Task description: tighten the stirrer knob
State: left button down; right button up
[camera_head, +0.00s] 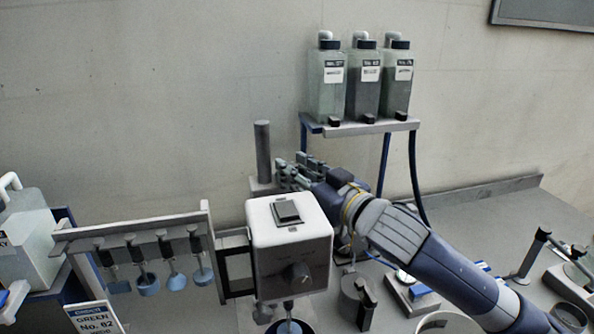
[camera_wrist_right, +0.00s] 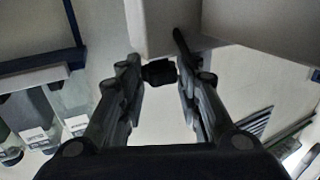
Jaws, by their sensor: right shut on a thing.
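The stirrer head (camera_head: 290,245) is a white and grey box with a dark dial on its front. It stands in front of a grey upright post (camera_head: 263,150). My right gripper (camera_head: 303,168) reaches behind the head from the right, its fingers close to the post. In the right wrist view a small black knob (camera_wrist_right: 158,72) sits between the fingertips of my right gripper (camera_wrist_right: 160,75), beside a pale box-shaped body. The gripper is shut on this knob. In the head view the knob is hidden behind the head and fingers.
Several stirring paddles hang from a rack (camera_head: 130,230) at left. Labelled bottles (camera_head: 362,85) stand on a wall shelf (camera_head: 360,127), with blue tubes below. A white jug (camera_head: 28,235) stands far left. Small items crowd the bench at right; the bench behind my arm is clearer.

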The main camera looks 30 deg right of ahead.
jog(key=o, duration=1)
jog(key=shift+o, duration=0.2)
notch_tip(320, 180, up, 10)
dwell(0.4)
